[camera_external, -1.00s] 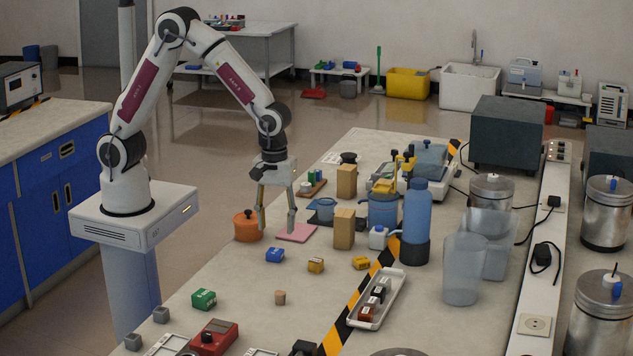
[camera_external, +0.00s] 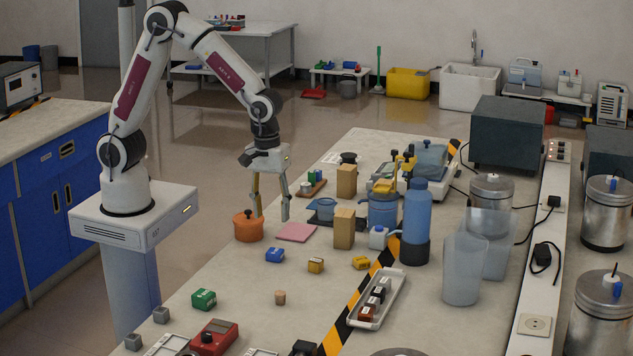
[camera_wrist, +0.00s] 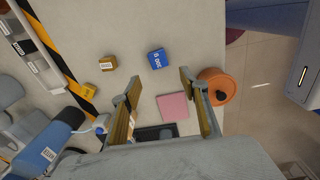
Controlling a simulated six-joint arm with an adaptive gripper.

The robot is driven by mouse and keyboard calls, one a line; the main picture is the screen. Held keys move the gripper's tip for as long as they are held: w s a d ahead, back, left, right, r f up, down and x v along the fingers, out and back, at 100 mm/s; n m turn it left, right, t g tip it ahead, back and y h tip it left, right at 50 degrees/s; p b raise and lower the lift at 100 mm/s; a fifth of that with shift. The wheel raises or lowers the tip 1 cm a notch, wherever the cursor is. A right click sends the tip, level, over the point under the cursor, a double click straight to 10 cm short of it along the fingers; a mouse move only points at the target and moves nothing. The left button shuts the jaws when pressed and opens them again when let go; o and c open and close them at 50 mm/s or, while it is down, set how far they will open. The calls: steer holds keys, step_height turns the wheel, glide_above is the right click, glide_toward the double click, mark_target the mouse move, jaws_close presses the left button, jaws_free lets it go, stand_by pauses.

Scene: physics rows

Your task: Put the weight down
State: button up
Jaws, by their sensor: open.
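My gripper (camera_external: 272,217) is open above the bench, with nothing between its fingers. The wrist view also shows the two fingers (camera_wrist: 158,78) spread apart and empty. A round orange object with a knob on top (camera_external: 248,228) stands upright on the bench, just left of a flat pink square (camera_external: 296,232). In the wrist view the orange object (camera_wrist: 222,84) is right of the fingers, and the pink square (camera_wrist: 173,107) lies bare between them.
A blue block (camera_external: 275,255) and a yellow block (camera_external: 316,265) lie in front of the pink square. A wooden block (camera_external: 344,229) stands right of it, with a blue bottle (camera_external: 416,215) farther right. A white tray (camera_external: 376,299) holds small items.

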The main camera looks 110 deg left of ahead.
steer(key=s+d+r+m+t, duration=0.1)
steer(key=s+r+m+t, duration=0.2)
steer(key=s+r+m, duration=0.85)
steer(key=s+r+m+t, duration=0.2)
steer(key=s+r+m, duration=0.3)
steer(key=s, duration=0.6)
steer(key=shift+d+r+m, duration=0.3)
steer(key=shift+d+m, duration=0.1)
steer(key=shift+m, duration=0.15)
steer(key=shift+o, duration=0.5)
steer(key=shift+a, duration=0.1)
